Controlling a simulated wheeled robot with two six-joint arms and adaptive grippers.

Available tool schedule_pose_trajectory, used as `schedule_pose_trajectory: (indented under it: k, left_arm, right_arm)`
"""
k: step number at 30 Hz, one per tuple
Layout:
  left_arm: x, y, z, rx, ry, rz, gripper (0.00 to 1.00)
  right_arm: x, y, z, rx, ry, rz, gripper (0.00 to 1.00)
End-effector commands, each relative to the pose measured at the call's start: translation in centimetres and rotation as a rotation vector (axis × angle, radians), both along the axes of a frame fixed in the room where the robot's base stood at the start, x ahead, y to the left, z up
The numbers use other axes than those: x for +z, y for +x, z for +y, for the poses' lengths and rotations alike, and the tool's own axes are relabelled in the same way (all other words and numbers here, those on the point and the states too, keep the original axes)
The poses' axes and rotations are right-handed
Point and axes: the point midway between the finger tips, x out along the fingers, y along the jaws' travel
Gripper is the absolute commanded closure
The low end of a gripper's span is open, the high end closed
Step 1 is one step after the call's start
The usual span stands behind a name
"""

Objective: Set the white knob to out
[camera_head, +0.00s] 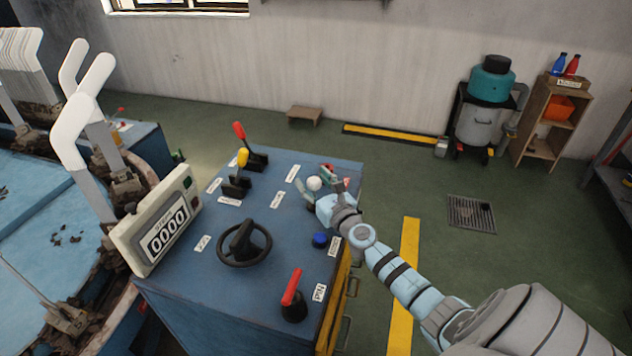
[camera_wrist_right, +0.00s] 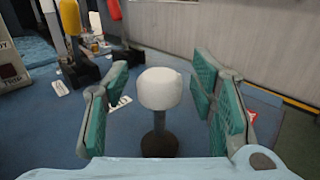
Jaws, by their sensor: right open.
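The white knob (camera_head: 314,184) stands near the far right part of the blue console top (camera_head: 180,290). In the right wrist view the white knob (camera_wrist_right: 160,88) is a pale rounded cap on a dark upright stem. My right gripper (camera_head: 322,190) is at the knob. In the wrist view its green-padded fingers (camera_wrist_right: 158,100) are spread to both sides of the knob, with gaps between pads and knob. A label lies partly hidden behind the left finger; I cannot read it. My left gripper is not in view.
A yellow-knobbed lever (camera_head: 242,158) and a red-knobbed lever (camera_head: 239,131) stand left of the knob. A handwheel (camera_head: 244,243), a blue button (camera_head: 320,240) and a red-handled switch (camera_head: 292,288) sit nearer. A counter box (camera_head: 160,225) stands at the console's left edge.

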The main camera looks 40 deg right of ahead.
Motion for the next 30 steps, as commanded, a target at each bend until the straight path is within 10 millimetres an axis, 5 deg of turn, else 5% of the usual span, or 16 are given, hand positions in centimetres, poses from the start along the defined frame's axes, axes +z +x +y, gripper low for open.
schedule_pose_trajectory:
  k: [5, 15, 30]
  left_arm:
    - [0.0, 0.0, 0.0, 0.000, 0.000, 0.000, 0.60]
    - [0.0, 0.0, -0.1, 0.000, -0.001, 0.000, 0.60]
    - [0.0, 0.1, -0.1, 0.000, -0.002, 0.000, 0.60]
  right_arm:
    - [-0.1, -2.5, 0.5, 0.003, -0.001, 0.003, 0.49]
    - [-0.1, -10.8, 2.0, 0.002, -0.002, 0.002, 0.49]
    - [0.0, -11.8, 2.1, -0.001, 0.000, -0.001, 0.49]
